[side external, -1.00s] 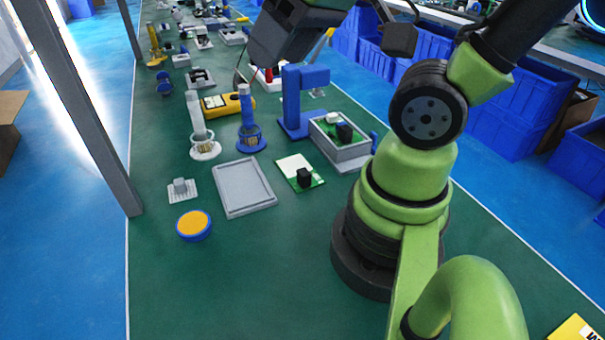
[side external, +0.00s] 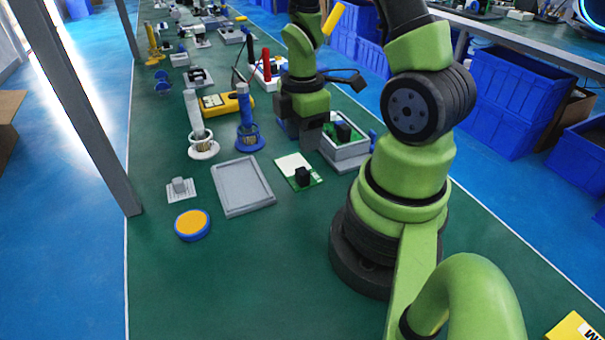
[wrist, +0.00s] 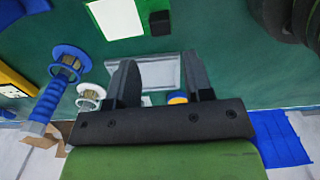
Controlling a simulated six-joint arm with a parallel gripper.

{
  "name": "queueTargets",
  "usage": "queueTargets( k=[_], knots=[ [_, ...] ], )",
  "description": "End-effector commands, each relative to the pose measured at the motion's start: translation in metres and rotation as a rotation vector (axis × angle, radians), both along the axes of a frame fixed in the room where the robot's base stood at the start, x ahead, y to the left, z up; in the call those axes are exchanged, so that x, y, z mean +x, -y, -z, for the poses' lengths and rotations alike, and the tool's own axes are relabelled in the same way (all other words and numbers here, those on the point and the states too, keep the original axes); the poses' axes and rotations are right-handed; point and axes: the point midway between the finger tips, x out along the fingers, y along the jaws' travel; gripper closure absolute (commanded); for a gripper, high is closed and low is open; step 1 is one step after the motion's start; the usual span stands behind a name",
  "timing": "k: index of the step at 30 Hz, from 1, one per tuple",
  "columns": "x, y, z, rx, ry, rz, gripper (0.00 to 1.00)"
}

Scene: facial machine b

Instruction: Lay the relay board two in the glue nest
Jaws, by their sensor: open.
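One relay board (side external: 310,182), green with a white patch and a black block, lies flat on the green bench. It also shows at the top of the wrist view (wrist: 118,20). A second green board with a black block (side external: 343,131) sits inside a grey box (side external: 346,154). I cannot tell which is number two. A shallow, empty grey tray (side external: 243,187), possibly the glue nest, lies left of the bench board. My gripper (side external: 303,143) is open and empty, fingers pointing down, above the bench beside the grey box. In the wrist view my gripper (wrist: 160,66) spans the tray (wrist: 157,73).
An orange-topped blue disc (side external: 192,225) and a small grey finned block (side external: 181,188) lie left of the tray. White (side external: 203,148) and blue (side external: 249,135) stands and a yellow meter (side external: 226,103) are behind. My gripper largely hides a blue post fixture.

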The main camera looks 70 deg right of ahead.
Motion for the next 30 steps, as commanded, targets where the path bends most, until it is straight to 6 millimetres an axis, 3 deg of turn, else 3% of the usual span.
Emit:
queueTargets(
  k=[9, 15, 30],
  knots=[
    [-0.001, -0.001, 0.050, 0.005, -0.007, 0.001, 0.53],
    [-0.001, -0.001, 0.072, 0.003, -0.003, 0.002, 0.53],
    [0.000, -0.001, 0.083, -0.001, 0.001, 0.003, 0.54]
  ],
)
